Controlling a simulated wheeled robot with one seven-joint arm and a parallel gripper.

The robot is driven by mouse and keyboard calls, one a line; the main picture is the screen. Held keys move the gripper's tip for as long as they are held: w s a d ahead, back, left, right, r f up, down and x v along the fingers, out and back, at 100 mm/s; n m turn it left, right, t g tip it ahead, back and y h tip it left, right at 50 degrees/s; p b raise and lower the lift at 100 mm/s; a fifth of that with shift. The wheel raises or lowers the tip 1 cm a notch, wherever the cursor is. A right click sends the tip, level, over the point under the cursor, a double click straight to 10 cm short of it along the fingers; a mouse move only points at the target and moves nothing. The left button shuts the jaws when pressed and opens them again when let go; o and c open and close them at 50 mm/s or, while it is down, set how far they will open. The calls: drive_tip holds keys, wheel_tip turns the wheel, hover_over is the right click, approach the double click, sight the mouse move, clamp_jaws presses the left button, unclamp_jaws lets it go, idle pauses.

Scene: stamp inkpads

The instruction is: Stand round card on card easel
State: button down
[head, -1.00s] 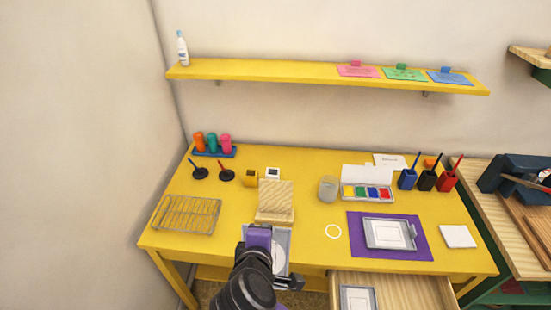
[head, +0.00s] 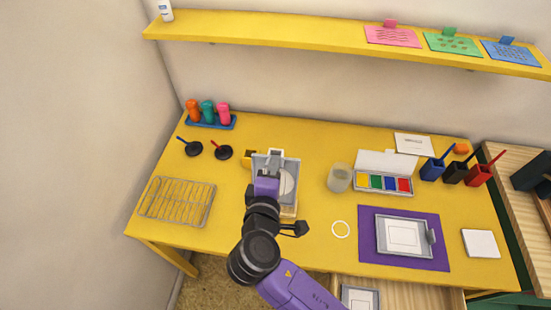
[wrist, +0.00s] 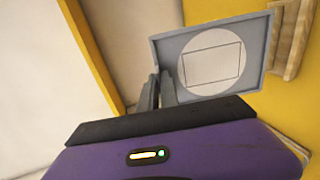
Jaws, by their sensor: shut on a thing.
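The round card, a grey rimmed rectangular panel with a pale disc and a thin drawn rectangle, is held up by my gripper (wrist: 160,92). It fills the upper middle of the wrist view (wrist: 240,80) and shows in the head view (head: 289,180). My gripper (head: 268,172) is shut on the card's edge. The wooden card easel (head: 288,211) is mostly hidden behind the card and my arm in the head view. Part of its wood shows just right of the card in the wrist view (wrist: 291,38). I cannot tell whether card and easel touch.
A grey jar (head: 340,179) and a paint box (head: 384,182) stand to the right. Two dark stamps (head: 222,152) and a wire rack (head: 177,201) are to the left. A purple mat (head: 372,255) bears another framed card. An open drawer (head: 400,294) juts out in front.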

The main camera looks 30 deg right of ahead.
idle(0.3)
drive_tip(key=shift+w+d+f+b, duration=0.3)
drive_tip(key=shift+f+b, duration=0.25)
drive_tip(key=shift+f, duration=0.25)
drive_tip(key=shift+w+d+f+b, duration=0.2)
drive_tip(key=shift+w+f+b, duration=0.15)
drive_tip(key=shift+f+b, duration=0.4)
drive_tip(key=shift+w+d+f+b, duration=0.3)
drive_tip(key=shift+f+b, duration=0.1)
drive_tip(key=shift+f, duration=0.5)
drive_tip(key=shift+s+a+f+b, duration=0.1)
drive_tip(key=shift+a+f+b, duration=0.05)
drive_tip(key=shift+f+b, duration=0.8)
drive_tip(key=shift+f, duration=0.45)
drive_tip(key=c, duration=1.5)
unclamp_jaws()
drive_tip(key=shift+b+v, duration=0.65)
drive_tip(key=shift+v, duration=3.25)
